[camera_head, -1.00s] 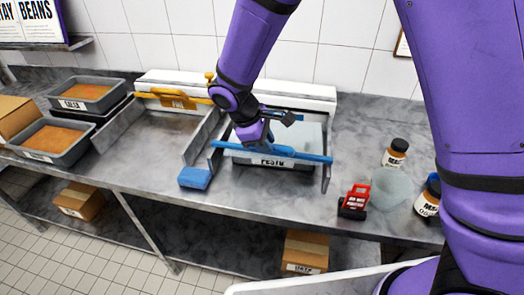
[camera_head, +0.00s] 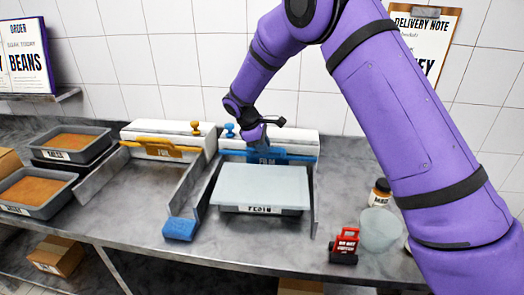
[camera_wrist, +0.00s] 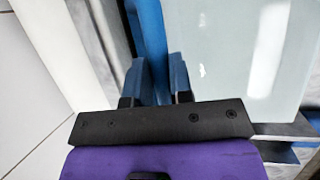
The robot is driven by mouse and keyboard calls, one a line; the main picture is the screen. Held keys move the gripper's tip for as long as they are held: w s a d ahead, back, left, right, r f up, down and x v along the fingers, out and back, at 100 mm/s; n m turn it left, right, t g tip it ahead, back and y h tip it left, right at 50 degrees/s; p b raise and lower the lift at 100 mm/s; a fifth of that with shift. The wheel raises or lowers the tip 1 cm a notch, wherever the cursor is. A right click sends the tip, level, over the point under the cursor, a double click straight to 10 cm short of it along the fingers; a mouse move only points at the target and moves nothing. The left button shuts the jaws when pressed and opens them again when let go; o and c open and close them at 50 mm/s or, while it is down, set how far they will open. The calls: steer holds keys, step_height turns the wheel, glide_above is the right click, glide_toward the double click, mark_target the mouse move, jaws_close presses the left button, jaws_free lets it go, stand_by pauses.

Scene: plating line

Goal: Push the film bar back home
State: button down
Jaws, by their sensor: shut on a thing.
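The blue film bar (camera_head: 290,157) lies across the back of the right bay, close against the front of the white dispenser housing (camera_head: 300,140). My gripper (camera_head: 259,146) is shut on the bar near its middle, reaching down from above. The pale film sheet (camera_head: 262,183) covers the pesto tray (camera_head: 290,211) in front of the bar. Whether the bar touches the housing is hard to tell.
A blue block (camera_head: 180,229) sits at the front end of the left guide rail. An orange bar (camera_head: 160,148) is on the neighbouring dispenser. A red-and-black stamp (camera_head: 344,247), a translucent bowl (camera_head: 380,228) and a jar (camera_head: 380,192) stand to the right. Filled trays (camera_head: 75,157) are at the left.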

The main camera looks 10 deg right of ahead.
steer(key=shift+w+r, duration=0.1)
steer(key=shift+w, duration=0.1)
steer(key=c, duration=1)
jaws_free()
steer(key=shift+w+d, duration=0.1)
steer(key=v, duration=1)
steer(key=shift+r, duration=0.3)
